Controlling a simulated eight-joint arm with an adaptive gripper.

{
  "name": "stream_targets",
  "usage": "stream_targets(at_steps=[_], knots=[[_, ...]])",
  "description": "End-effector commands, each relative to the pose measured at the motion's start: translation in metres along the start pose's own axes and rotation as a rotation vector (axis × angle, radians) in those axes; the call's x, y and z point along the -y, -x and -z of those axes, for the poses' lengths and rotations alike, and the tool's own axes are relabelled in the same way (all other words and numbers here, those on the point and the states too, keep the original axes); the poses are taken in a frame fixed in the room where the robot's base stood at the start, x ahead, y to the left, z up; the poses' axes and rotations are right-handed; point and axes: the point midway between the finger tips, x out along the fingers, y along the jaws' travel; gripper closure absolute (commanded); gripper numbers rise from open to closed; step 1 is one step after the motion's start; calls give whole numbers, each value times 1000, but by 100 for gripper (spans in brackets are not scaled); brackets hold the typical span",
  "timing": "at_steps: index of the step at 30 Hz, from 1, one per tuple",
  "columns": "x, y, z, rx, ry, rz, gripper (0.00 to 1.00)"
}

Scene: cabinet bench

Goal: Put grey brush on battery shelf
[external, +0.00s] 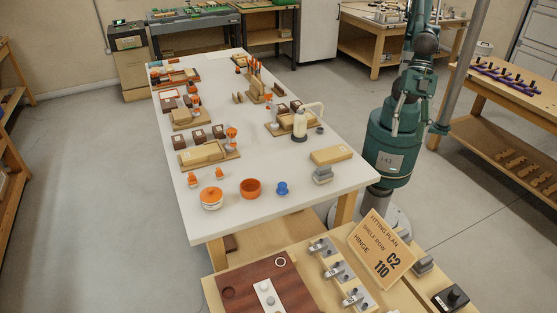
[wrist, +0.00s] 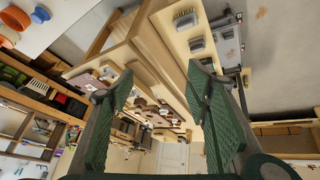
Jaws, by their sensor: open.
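My gripper (wrist: 162,72) is open and empty in the wrist view, its two green fingers wide apart in the air. A grey brush-like piece with pale bristles (wrist: 186,18) lies on a tan wooden surface beyond the fingers, near the top of that view. In the external view, a small grey piece (external: 322,174) sits at the white table's near right edge. Another grey block (external: 422,262) sits on the front bench. I cannot tell which of these is the grey brush. No battery shelf can be made out for certain. My gripper is out of the external view.
The front bench carries a shelf-row sign (external: 382,248), metal fittings (external: 338,271) and a dark red board (external: 240,286).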

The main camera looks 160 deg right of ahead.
Motion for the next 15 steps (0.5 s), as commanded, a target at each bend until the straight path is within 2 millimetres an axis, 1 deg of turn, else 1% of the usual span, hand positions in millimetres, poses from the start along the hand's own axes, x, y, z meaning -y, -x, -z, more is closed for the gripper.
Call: stream_targets(at_steps=[1,6,10,15], knots=[[0,5,-4,-10,-43,-4,52],[-2,18,-11,-45,-176,-14,52],[-3,23,-14,-62,-240,-18,52],[-3,26,-16,-70,-271,-19,52]])
